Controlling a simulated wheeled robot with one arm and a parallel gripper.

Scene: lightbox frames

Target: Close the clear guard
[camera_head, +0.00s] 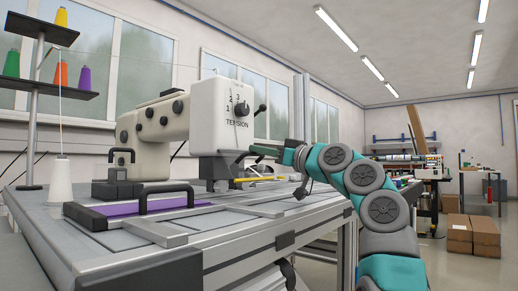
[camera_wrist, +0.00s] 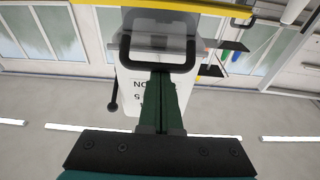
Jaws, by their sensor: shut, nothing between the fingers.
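The clear guard (camera_wrist: 160,28) shows in the wrist view as a smoky see-through panel with a yellow edge (camera_wrist: 200,7) and a black loop handle (camera_wrist: 124,42). In the head view the yellow edge (camera_head: 255,179) is low in front of the sewing machine head (camera_head: 222,130); the clear panel is hard to make out. My gripper (camera_wrist: 161,74) has its dark green fingers together, with the tips at the handle's near bar. I cannot tell whether they touch it. In the head view my gripper (camera_head: 254,150) is just below the tension dial, beside the machine head.
A thread stand (camera_head: 38,95) with coloured cones is at left. Cardboard boxes (camera_head: 473,232) stand on the floor at right.

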